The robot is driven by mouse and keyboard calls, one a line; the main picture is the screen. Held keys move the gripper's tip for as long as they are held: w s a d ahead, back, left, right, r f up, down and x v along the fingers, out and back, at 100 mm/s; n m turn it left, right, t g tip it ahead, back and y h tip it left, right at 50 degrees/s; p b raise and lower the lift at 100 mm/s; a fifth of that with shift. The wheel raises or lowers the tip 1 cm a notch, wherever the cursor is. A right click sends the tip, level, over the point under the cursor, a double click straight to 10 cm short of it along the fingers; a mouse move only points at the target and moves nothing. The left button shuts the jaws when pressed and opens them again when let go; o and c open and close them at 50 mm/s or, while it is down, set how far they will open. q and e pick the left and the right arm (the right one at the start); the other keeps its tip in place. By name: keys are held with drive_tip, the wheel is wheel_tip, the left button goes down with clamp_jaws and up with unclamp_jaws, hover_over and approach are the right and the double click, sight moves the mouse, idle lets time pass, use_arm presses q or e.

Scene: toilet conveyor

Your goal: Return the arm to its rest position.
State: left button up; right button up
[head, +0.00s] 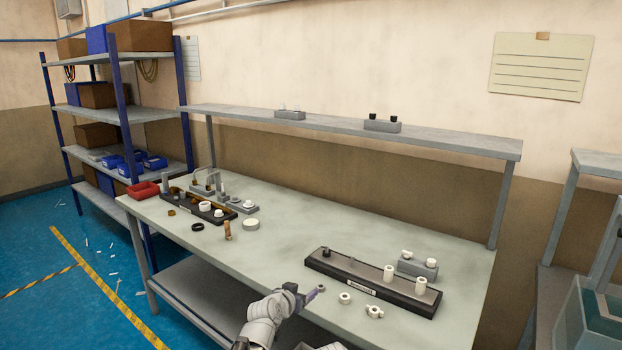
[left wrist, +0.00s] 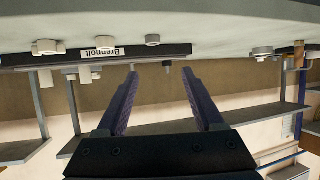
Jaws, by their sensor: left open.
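My left arm comes in at the bottom middle of the head view. Its left gripper (head: 312,294) is over the front edge of the workbench (head: 310,227), just short of the long dark tray (head: 345,277). In the left wrist view, which is upside down, the left gripper (left wrist: 160,74) has its two purple fingers spread apart. Nothing is between them. The tray's labelled front (left wrist: 90,56) shows beyond the fingers. My right gripper is not in view.
White round parts (head: 374,311) lie in front of the tray, close to the gripper. A second dark tray (head: 193,206), a red bin (head: 142,190) and small parts stand at the bench's left end. The bench middle is clear. A raised shelf (head: 340,132) runs behind.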

use_arm(q)
drive_tip(key=s+d+f+m+g+y+p, duration=0.1)
drive_tip(key=s+f+g+p, duration=0.2)
drive_tip(key=s, duration=0.5)
drive_tip(key=s+d+f+g+y+p, duration=0.1)
drive_tip(key=s+f+g, duration=0.25)
drive_tip(key=s, duration=0.45)
drive_tip(key=s+a+r+n+g+y+p, duration=0.1)
drive_tip(key=s+a+g+y+p, duration=0.2)
drive_tip(key=s, duration=1.1)
drive_tip(key=a+g+y, duration=0.1)
drive_tip(key=a+g, duration=0.1)
drive_tip(key=g, duration=0.1)
drive_tip(key=shift+s+a, duration=0.2)
drive_tip(key=shift+s, duration=0.1)
